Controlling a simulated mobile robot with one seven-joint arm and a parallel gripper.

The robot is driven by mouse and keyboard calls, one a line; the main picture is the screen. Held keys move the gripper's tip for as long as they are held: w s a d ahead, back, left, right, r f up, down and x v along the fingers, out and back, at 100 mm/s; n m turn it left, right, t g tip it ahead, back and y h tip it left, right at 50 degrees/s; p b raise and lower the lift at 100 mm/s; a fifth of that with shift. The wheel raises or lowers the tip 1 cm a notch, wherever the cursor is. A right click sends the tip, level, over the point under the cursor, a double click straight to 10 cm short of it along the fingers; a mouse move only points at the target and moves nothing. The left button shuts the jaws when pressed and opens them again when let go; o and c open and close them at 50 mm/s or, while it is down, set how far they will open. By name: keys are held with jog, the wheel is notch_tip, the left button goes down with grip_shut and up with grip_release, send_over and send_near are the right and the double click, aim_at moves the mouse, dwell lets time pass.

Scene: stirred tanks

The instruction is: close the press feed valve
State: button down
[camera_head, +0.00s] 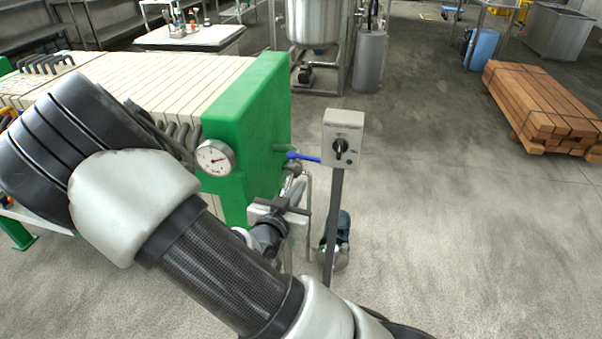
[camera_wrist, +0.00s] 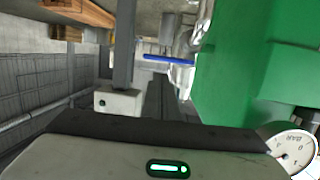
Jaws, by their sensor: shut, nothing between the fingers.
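The press feed valve shows as a blue lever handle (camera_head: 303,157) at the right side of the green press end plate (camera_head: 252,110), by metal piping. In the head view the lever sticks out to the right, roughly level, and its tip ends by the grey switch box. In the wrist view the blue lever (camera_wrist: 168,59) lies nearly horizontal, beyond my fingers, with the metal pipe to its right. My gripper (camera_wrist: 160,82) is shut and empty, apart from the lever.
A grey switch box (camera_head: 343,138) with a black knob stands on a dark post close right of the lever. A round gauge (camera_head: 215,158) is on the plate's near side. Stacked timber (camera_head: 542,105) lies far right. The floor right of the post is clear.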

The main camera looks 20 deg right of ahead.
aim_at(319, 159)
jog(key=b+x, duration=0.2)
jog(key=x, duration=1.1)
jog(key=shift+w+d+f, duration=0.15)
jog(key=shift+d, duration=0.1)
jog(key=shift+w+d, duration=0.1)
jog(key=shift+w+d+b, duration=0.4)
jog(key=shift+d+b, duration=0.2)
jog(key=shift+b, duration=0.05)
